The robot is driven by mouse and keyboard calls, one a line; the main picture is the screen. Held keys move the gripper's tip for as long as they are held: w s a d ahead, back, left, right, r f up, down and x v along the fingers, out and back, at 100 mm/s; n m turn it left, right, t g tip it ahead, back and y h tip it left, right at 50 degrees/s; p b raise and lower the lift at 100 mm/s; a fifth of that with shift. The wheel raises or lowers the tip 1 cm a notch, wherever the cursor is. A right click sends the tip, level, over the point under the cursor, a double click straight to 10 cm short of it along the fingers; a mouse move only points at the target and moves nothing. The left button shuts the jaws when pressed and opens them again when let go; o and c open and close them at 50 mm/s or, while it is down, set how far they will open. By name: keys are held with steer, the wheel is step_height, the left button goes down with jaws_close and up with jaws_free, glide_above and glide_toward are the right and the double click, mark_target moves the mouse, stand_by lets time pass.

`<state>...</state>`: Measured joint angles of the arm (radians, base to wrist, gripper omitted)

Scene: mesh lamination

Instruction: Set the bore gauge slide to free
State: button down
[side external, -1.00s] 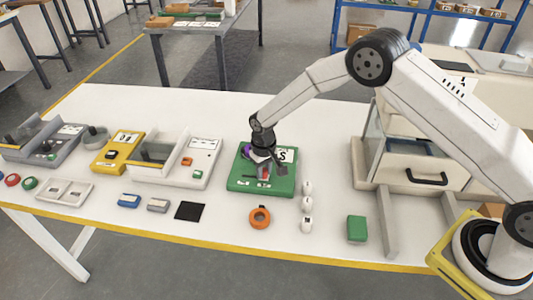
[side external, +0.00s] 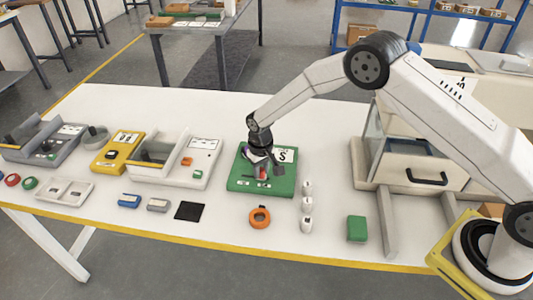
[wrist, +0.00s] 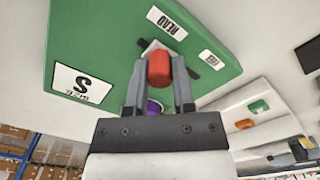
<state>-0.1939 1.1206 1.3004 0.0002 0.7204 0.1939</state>
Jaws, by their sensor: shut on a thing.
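The bore gauge is a green block (side external: 238,184) on the table in the side view. It fills the top of the wrist view (wrist: 90,40), with an S label, a READ label (wrist: 167,22) and a second small white label (wrist: 212,59) too small to read surely. My gripper (wrist: 158,80) is shut on the red slide knob (wrist: 159,68), fingers on either side of it. The knob stands over a dark slot; its exact place along the slot is partly hidden by the fingers. In the side view my gripper (side external: 262,172) is low over the block.
A purple ring (wrist: 155,107) shows behind the fingers. A white tray fixture (side external: 205,165) is to the left, a drawer cabinet (side external: 415,165) to the right.

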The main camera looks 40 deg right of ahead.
mark_target(245, 176)
steer(key=shift+w+a+r, duration=0.1)
steer(key=shift+w+a, duration=1.6)
steer(key=shift+a, duration=0.05)
steer(key=shift+c, duration=2.3)
jaws_free()
steer(key=shift+r, duration=0.15)
step_height(245, 176, up, 7)
steer(key=shift+r, duration=0.2)
